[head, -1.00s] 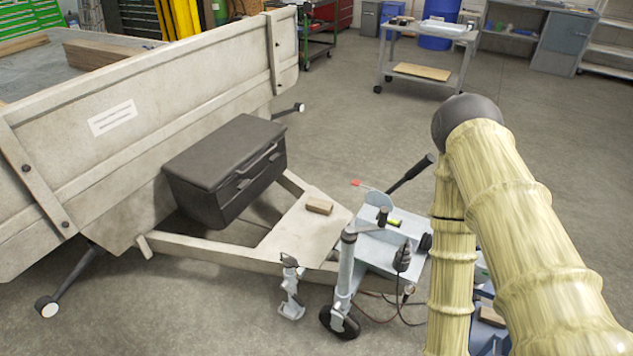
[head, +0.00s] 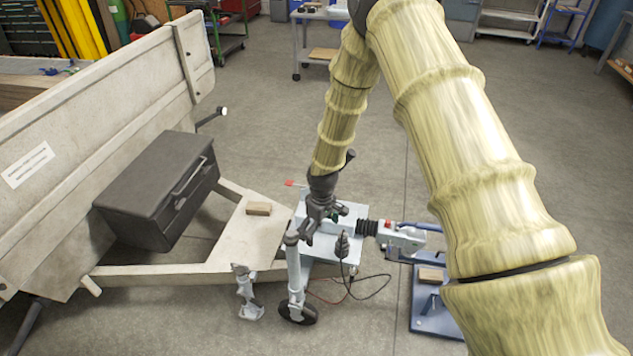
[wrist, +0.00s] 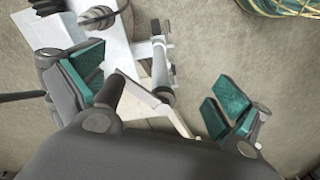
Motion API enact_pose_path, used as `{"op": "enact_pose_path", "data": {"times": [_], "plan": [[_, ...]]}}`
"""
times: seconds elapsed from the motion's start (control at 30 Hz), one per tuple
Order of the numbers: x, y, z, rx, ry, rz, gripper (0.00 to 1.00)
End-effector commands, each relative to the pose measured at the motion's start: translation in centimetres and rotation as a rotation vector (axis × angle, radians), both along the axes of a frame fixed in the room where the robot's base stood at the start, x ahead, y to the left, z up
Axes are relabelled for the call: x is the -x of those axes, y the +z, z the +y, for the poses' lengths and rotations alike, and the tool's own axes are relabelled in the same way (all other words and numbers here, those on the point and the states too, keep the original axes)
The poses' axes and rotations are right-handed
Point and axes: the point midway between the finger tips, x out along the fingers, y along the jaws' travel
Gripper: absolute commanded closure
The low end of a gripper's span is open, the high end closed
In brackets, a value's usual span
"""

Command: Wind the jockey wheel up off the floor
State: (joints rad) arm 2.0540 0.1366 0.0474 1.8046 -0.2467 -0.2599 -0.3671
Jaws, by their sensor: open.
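The jockey wheel's grey tube (head: 294,270) stands upright beside the drawbar in the head view. Its black tyre (head: 299,313) appears to touch the floor. My gripper (head: 318,218) is just above the tube's top and hides most of the crank there. In the wrist view my gripper (wrist: 155,95) is open, with teal pads wide apart. The tube (wrist: 160,65) shows between the fingers.
The trailer frame (head: 170,272) carries a black toolbox (head: 155,195) and a wooden block (head: 258,209). A pale prop stand (head: 245,290) is left of the wheel. The coupling (head: 400,236) and a blue stand (head: 432,312) are right. Cables (head: 350,290) hang close by.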

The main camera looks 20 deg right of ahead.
Motion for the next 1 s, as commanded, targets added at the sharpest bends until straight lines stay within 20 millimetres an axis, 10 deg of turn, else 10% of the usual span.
{"op": "enact_pose_path", "data": {"times": [0.1,0.37,1.0], "plan": [[-3.5,4.5,-0.9,0.017,0.044,-0.007,0.00],[-6.9,8.9,-2.1,0.040,0.096,-0.004,0.00],[-7.1,4.4,-2.1,0.043,0.101,-0.002,0.00]]}}
